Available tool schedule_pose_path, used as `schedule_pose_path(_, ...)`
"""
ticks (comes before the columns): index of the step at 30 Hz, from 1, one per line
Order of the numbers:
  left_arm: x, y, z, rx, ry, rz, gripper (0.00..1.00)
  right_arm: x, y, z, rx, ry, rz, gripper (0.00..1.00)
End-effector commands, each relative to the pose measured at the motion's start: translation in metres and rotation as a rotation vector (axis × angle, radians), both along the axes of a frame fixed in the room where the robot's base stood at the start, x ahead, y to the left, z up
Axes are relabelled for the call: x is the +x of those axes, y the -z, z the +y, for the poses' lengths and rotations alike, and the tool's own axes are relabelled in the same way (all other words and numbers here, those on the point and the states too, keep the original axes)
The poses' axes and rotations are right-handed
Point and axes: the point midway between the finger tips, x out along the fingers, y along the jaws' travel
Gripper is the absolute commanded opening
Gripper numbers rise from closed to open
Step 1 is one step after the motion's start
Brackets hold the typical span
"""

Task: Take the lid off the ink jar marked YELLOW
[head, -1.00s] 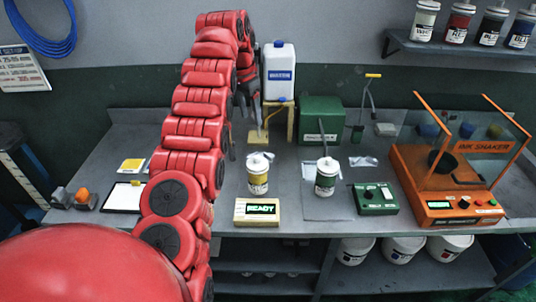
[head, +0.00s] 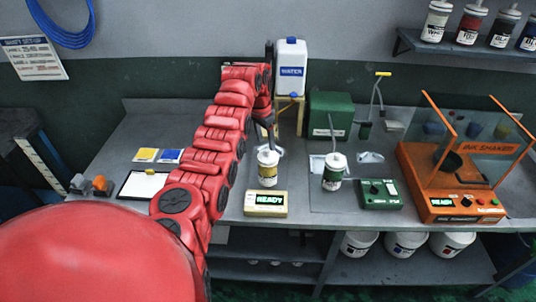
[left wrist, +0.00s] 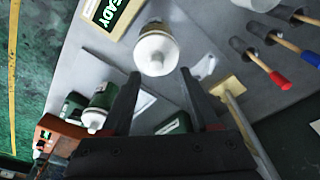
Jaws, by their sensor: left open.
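The jar with a yellow label (head: 268,176) stands upright on the bench behind the READY display box (head: 265,204). Its white lid (head: 268,154) is on top. In the left wrist view the white lid (left wrist: 155,50) shows from above, just beyond the fingertips and between their lines. My left gripper (left wrist: 160,75) is open and empty. In the head view my left gripper (head: 265,128) hangs just above and behind the lid, partly hidden by my arm. I cannot see contact with the lid. My right gripper is not in view.
A WATER container (head: 291,68) and a green box (head: 330,116) stand behind. Yellow (head: 146,155) and blue cards lie at left.

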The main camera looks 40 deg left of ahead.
Motion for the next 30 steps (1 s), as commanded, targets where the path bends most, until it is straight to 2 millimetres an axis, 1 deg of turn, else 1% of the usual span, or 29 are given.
schedule_pose_path(1, -0.001, 0.001, -0.001, -0.003, -0.001, 0.003, 0.61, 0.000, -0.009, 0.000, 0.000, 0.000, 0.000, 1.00)
schedule_pose_path(2, -0.002, 0.004, -0.003, -0.003, 0.000, 0.004, 0.61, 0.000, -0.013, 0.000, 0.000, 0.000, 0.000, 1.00)
schedule_pose_path(4, -0.003, 0.016, -0.006, -0.006, 0.000, 0.006, 0.61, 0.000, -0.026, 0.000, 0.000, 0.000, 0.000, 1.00)
schedule_pose_path(6, 0.000, 0.027, -0.006, -0.003, 0.001, 0.006, 0.61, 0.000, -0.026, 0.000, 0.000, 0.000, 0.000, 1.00)
schedule_pose_path(10, 0.001, 0.040, -0.006, -0.001, -0.001, 0.004, 0.61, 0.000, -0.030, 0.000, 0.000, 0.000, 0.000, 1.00)
schedule_pose_path(12, 0.001, 0.043, -0.006, -0.001, -0.001, 0.004, 0.61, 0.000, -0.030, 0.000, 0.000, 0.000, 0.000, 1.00)
schedule_pose_path(17, 0.002, 0.043, -0.006, -0.001, -0.001, 0.002, 0.61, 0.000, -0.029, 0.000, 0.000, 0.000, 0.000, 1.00)
schedule_pose_path(20, 0.002, 0.043, -0.006, 0.000, -0.001, 0.001, 0.45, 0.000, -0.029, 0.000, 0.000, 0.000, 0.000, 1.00)
schedule_pose_path(21, 0.002, 0.043, -0.006, -0.001, -0.001, 0.001, 0.38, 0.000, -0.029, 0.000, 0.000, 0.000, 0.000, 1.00)
schedule_pose_path(23, 0.002, 0.043, -0.006, 0.000, -0.001, 0.001, 0.27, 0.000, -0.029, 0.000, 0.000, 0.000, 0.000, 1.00)
schedule_pose_path(27, 0.002, 0.043, -0.006, 0.000, -0.001, 0.001, 0.02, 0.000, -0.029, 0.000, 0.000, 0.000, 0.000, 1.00)
schedule_pose_path(28, 0.002, 0.043, -0.006, 0.000, -0.001, 0.001, 0.00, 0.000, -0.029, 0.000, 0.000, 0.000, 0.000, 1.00)
schedule_pose_path(30, 0.002, 0.043, -0.006, 0.000, -0.001, 0.001, 0.00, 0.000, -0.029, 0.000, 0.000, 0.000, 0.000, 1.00)
